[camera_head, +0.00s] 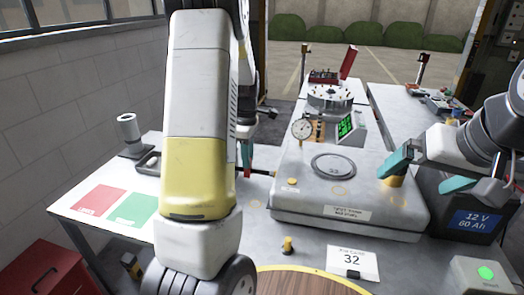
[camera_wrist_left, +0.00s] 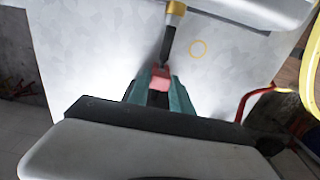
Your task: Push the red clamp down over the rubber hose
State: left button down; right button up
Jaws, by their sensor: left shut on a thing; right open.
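The red clamp (camera_wrist_left: 159,82) sits between the teal fingers of my left gripper (camera_wrist_left: 160,80) in the left wrist view. The gripper is shut on it. The black rubber hose (camera_wrist_left: 168,44) runs from the clamp to a yellow fitting (camera_wrist_left: 175,9). In the head view the hose (camera_head: 259,173) meets the left side of the grey machine, and my left arm hides much of the gripper. Whether the clamp is around the hose or only against its end, I cannot tell. My right gripper (camera_head: 412,179) is open over the machine's right edge, near a yellow knob (camera_head: 393,181).
The grey machine (camera_head: 350,222) fills the middle of the bench. Red (camera_head: 97,199) and green (camera_head: 135,208) pads lie left. A yellow-topped piece (camera_head: 287,245) stands in front.

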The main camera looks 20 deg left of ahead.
pick_arm(q)
jog(key=shift+f, duration=0.15)
jog(key=c, duration=1.1)
grip_release()
jog(key=shift+o, duration=0.2)
notch_tip(320, 180, up, 8)
jog(key=shift+f, duration=0.1)
jog(key=s+d+r+m+t, duration=0.2)
jog(key=s+d+r+m, duration=0.1)
jog(key=s+m, duration=0.3)
jog(key=s+d+r+m+t+h, duration=0.1)
jog(key=s+d+r+m, duration=0.3)
jog(key=s, duration=0.5)
jog(key=s+d+r+m+t+h, duration=0.1)
jog(key=s+d+r+m+t, duration=0.2)
jog(key=s+m, duration=0.5)
jog(key=d+r+m, duration=0.1)
jog(key=d, duration=0.1)
jog(key=shift+d, duration=0.35)
